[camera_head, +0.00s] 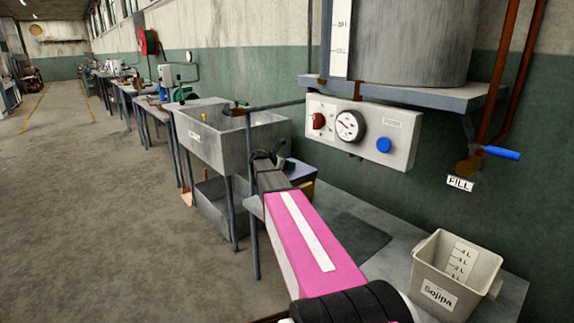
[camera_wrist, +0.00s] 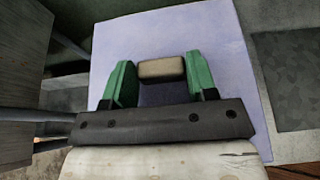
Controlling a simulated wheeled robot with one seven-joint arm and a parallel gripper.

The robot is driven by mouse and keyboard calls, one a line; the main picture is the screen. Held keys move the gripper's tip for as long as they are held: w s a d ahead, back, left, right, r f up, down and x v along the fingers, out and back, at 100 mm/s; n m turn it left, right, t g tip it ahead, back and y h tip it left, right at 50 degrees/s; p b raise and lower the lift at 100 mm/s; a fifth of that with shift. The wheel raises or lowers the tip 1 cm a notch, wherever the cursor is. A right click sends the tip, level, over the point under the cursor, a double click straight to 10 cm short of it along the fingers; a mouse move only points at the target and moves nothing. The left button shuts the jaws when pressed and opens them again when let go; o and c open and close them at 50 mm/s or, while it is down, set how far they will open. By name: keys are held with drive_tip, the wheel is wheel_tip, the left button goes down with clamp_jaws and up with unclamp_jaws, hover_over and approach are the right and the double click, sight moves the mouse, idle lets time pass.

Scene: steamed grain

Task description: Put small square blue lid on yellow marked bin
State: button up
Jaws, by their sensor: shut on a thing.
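The square blue lid (camera_wrist: 190,30) looks pale lavender-blue and fills much of the wrist view. Its tan knob (camera_wrist: 162,69) sits between the green fingers of my gripper (camera_wrist: 160,80), which is shut on it. In the head view the lid (camera_head: 298,169) shows as a small bluish patch beyond my pink arm. The yellow marked bin (camera_head: 307,189) shows a yellow part right under the lid. I cannot tell whether the lid touches the bin's rim. My gripper (camera_head: 268,158) and arm hide much of both in the head view.
A metal sink (camera_head: 222,138) stands left of the bin. A grey control box (camera_head: 360,132) and a tank shelf (camera_head: 420,93) hang above the table. A beige measuring bucket (camera_head: 450,275) stands at the right. A dark mat (camera_head: 352,243) lies on the table between.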

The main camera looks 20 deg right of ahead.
drive_tip(key=shift+f, duration=0.1)
idle(0.3)
drive_tip(key=o, duration=1.1)
drive_tip(key=v, duration=1)
drive_tip(key=s+a+f+m+g+y, duration=0.1)
drive_tip(key=s+a+f+m+y, duration=0.3)
drive_tip(key=s+f+m, duration=0.3)
drive_tip(key=s+a+f+m+g+y, duration=0.2)
drive_tip(key=s+a+f+m+y, duration=0.2)
drive_tip(key=s, duration=0.9)
drive_tip(key=s+a+f+m+g+y, duration=0.1)
drive_tip(key=s+a+f+m+y, duration=0.3)
drive_tip(key=s+f+m, duration=0.6)
drive_tip(key=shift+s+a+f+m+g+y, duration=0.15)
drive_tip(key=shift+a+f+m, duration=0.15)
drive_tip(key=shift+f, duration=0.65)
drive_tip(key=shift+w+a+f+m+g+y, duration=0.1)
drive_tip(key=shift+a+f+m+g+y, duration=0.2)
drive_tip(key=shift+f, duration=0.65)
